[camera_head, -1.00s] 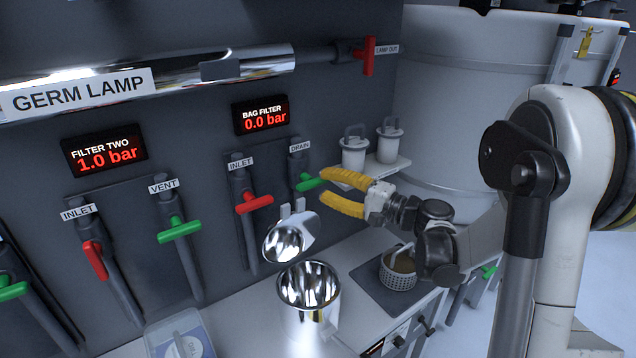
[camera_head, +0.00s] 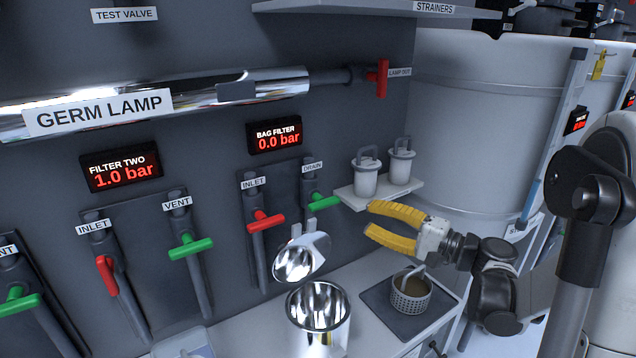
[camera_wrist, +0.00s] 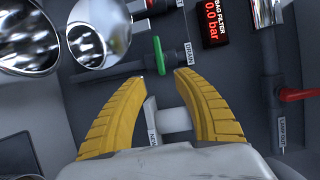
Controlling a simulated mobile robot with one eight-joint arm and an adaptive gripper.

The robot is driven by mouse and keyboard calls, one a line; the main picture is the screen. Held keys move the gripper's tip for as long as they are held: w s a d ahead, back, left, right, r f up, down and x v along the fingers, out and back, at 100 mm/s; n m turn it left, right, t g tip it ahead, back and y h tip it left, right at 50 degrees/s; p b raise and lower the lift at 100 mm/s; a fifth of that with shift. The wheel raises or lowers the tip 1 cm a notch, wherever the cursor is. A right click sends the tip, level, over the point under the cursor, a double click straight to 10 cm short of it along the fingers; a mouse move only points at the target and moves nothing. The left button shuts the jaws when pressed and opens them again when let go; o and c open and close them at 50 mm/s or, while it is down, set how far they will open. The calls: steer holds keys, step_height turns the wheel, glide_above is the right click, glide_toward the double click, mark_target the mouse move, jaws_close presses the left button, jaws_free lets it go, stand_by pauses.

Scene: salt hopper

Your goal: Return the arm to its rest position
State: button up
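My gripper (camera_head: 372,222) has two yellow fingers and is open, with nothing between them. In the head view it hangs in the air in front of the bag filter panel, just below and in front of the small shelf (camera_head: 352,197). The green drain handle (camera_head: 325,203) is to the left of the fingertips, apart from them in the picture. In the wrist view the gripper (camera_wrist: 160,80) points towards the panel, and the green drain handle (camera_wrist: 159,56) shows just beyond the fingertips. My arm reaches in from the right.
A shiny open pot (camera_head: 318,310) stands on the counter, with a tilted shiny lid (camera_head: 302,258) above it. A perforated basket (camera_head: 410,292) sits on a dark mat. Two white lidded canisters (camera_head: 365,178) stand on the shelf. A large white tank (camera_head: 480,120) is behind my arm.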

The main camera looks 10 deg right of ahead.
steer(key=s+a+f+n+g+h, duration=0.2)
steer(key=s+a+g, duration=0.15)
steer(key=a, duration=0.25)
steer(key=s+a+f+n+g+h, duration=0.2)
steer(key=s+a+h, duration=0.1)
steer(key=s+a, duration=0.25)
steer(key=s+d+f+n+g+h, duration=0.1)
steer(key=s+d+f+n+h, duration=0.1)
steer(key=s+n+h, duration=0.4)
steer(key=s, duration=0.5)
steer(key=shift+s+d+h, duration=0.2)
steer(key=shift+s+h, duration=0.2)
steer(key=shift+f, duration=0.1)
